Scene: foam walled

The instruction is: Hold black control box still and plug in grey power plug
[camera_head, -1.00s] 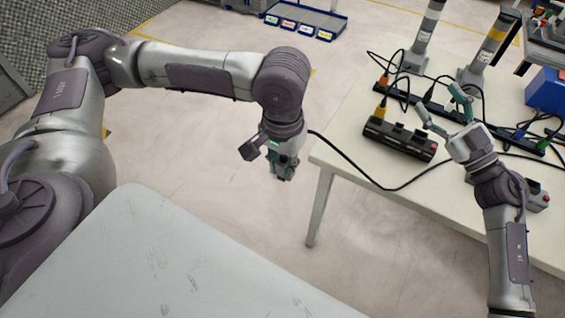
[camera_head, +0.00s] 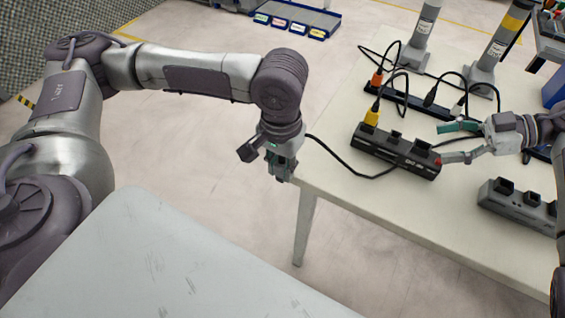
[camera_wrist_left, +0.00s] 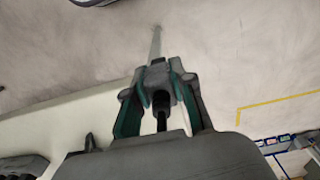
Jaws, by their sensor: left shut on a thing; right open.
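The black control box (camera_head: 385,152) lies on the table, with a yellow plug (camera_head: 371,116) in its left end, empty-looking sockets on top and a red button at its right end. My right gripper (camera_head: 446,144) is open at the box's right end, its lower fingertip near the red button; contact is unclear. My left gripper (camera_head: 281,172) is shut beyond the table's left edge, pointing down. In the left wrist view, its fingers hold a dark grey plug (camera_wrist_left: 158,78), partly hidden by the fingers. A black cable (camera_head: 340,158) runs from near this gripper onto the table.
A grey box (camera_head: 515,204) with sockets sits at the table's right front. A black power strip (camera_head: 415,103) with several plugs and loose cables lies behind the control box. Two signal towers (camera_head: 418,45) stand at the back. The table's (camera_head: 400,215) front left is clear.

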